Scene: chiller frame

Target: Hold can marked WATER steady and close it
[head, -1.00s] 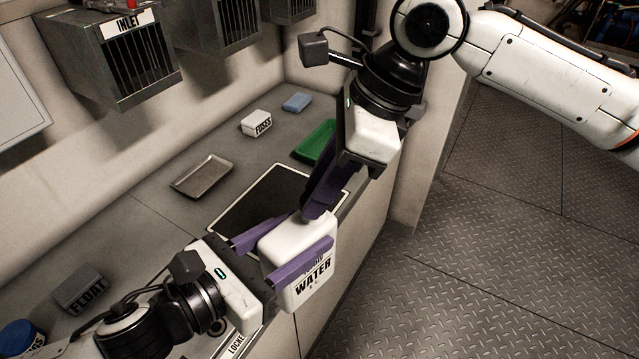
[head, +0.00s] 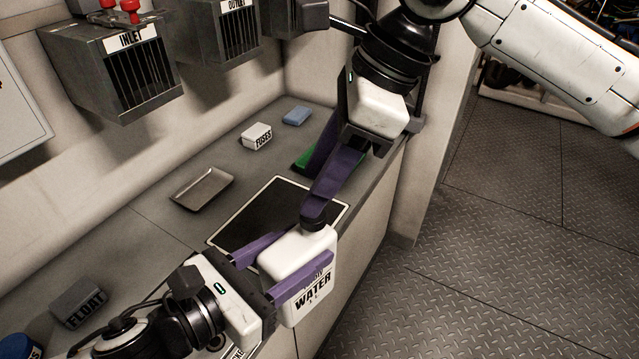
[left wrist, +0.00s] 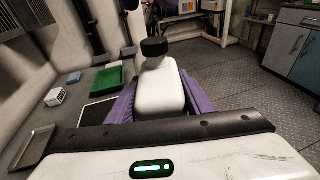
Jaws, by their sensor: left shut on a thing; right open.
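The white can marked WATER (head: 312,287) stands upright between the purple fingers of my left gripper (head: 284,268), which is shut on its sides. The can also shows in the left wrist view (left wrist: 158,90). A black cap (left wrist: 154,47) sits on top of its neck; I cannot tell how tightly it is seated. In the head view, the cap (head: 312,223) is partly hidden by a right finger. My right gripper (head: 314,188) is open just above the cap, its purple fingers spread and pointing down. Whether a finger touches the cap is unclear.
A dark framed panel (head: 270,215) lies in the counter behind the can. A metal tray (head: 202,188), a FUSES box (head: 256,136), a blue block (head: 296,115) and a green tray (head: 303,160) are beyond. A FLOAT block (head: 80,303) is at lower left. Open floor lies right.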

